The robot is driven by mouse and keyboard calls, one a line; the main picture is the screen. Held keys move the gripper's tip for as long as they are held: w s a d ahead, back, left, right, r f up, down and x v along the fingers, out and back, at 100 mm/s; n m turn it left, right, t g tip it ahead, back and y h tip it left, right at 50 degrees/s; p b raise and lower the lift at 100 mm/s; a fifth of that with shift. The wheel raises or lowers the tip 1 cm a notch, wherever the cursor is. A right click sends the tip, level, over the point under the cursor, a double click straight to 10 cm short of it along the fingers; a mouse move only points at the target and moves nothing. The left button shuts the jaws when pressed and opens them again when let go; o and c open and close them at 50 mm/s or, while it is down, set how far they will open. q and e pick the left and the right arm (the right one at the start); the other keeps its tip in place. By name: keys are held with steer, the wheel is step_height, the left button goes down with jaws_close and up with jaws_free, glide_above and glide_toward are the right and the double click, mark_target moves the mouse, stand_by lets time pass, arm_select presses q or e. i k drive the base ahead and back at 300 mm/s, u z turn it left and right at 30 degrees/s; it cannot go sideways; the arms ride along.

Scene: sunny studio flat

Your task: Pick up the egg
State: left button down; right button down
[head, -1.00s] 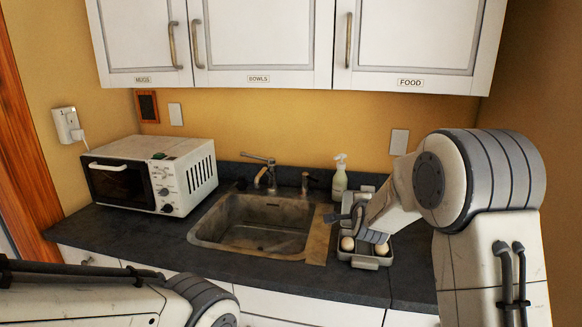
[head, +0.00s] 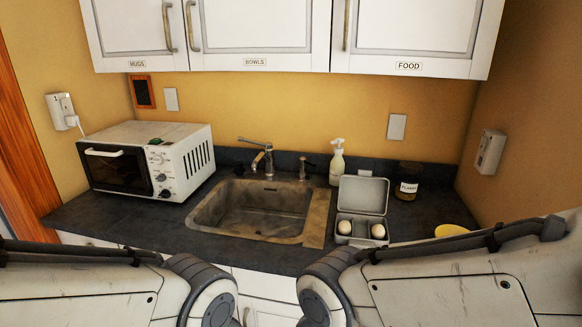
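Two pale eggs sit side by side in an open grey carton on the counter, right of the sink. The left egg (head: 344,227) and the right egg (head: 378,231) both show clearly. The carton (head: 358,242) has its lid (head: 363,194) raised at the back. My two arms come in low at the left and right of the head view. Both grippers are out of the picture, so I cannot see whether either holds anything.
A sink (head: 250,208) lies left of the carton, with a microwave (head: 150,160) further left. A soap bottle (head: 337,162) and a jar (head: 407,182) stand behind. A yellow object (head: 450,230) is partly hidden by my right arm. Cabinets hang above.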

mark_target(344, 227)
steer(key=k, duration=0.5)
steer(key=z, duration=0.65)
steer(key=i, duration=0.5)
steer(key=z, duration=0.9)
steer(key=i, duration=0.95)
steer(key=u, duration=0.55)
